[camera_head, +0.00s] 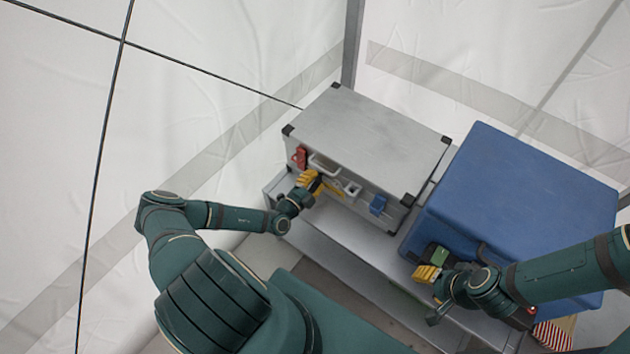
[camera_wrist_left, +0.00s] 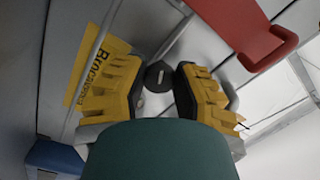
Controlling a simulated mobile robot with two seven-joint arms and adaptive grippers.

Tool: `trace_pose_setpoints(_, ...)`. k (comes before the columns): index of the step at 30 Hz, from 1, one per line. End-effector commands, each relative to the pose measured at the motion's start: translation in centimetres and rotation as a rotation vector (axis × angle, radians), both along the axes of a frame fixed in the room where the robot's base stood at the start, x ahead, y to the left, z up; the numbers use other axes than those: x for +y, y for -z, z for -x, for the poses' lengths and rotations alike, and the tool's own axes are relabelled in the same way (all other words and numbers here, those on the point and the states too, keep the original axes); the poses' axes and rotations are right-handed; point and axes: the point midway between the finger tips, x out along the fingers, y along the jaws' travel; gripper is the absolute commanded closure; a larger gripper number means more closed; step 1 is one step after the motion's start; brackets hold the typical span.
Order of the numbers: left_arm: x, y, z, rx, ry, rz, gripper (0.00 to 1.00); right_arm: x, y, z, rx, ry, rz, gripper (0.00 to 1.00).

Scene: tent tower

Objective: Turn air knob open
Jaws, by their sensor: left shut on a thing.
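A dark, many-sided knob (camera_wrist_left: 159,76) with a light mark on its face sits on the front of a grey metal case (camera_head: 368,140). My left gripper (camera_wrist_left: 157,83) has its yellow fingers on either side of the knob, closed on it. In the head view my left gripper (camera_head: 317,183) is at the left part of the case front and hides the knob. My right gripper (camera_head: 427,273) is in front of the blue box, near a small green thing (camera_head: 440,257). Its fingers are too small to tell open from shut.
A red handle (camera_head: 299,157) and a blue part (camera_head: 378,205) are on the case front, either side of my left gripper. A yellow label (camera_wrist_left: 96,72) is beside the knob. A large blue box (camera_head: 530,190) stands right of the case. White tent walls close in behind.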

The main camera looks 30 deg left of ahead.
Motion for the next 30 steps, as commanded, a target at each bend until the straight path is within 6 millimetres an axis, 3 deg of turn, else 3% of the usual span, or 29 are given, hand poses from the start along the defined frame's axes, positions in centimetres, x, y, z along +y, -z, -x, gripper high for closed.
trace_pose_setpoints(20,0.01,-0.25,-0.2,-0.002,0.0,0.062,1.0,-0.01,0.31,-0.08,-0.002,0.001,0.0,0.53)
trace_pose_setpoints(21,0.01,-0.25,-0.21,-0.002,0.0,0.062,0.61,-0.01,0.3,-0.08,-0.002,0.001,0.0,0.53)
trace_pose_setpoints(23,0.01,-0.24,-0.19,-0.001,-0.001,0.062,0.4,-0.01,0.3,-0.08,-0.002,0.001,0.0,0.53)
trace_pose_setpoints(30,0.0,-0.08,-0.08,0.003,0.0,0.061,0.37,-0.01,0.31,-0.07,-0.002,0.001,0.0,0.53)
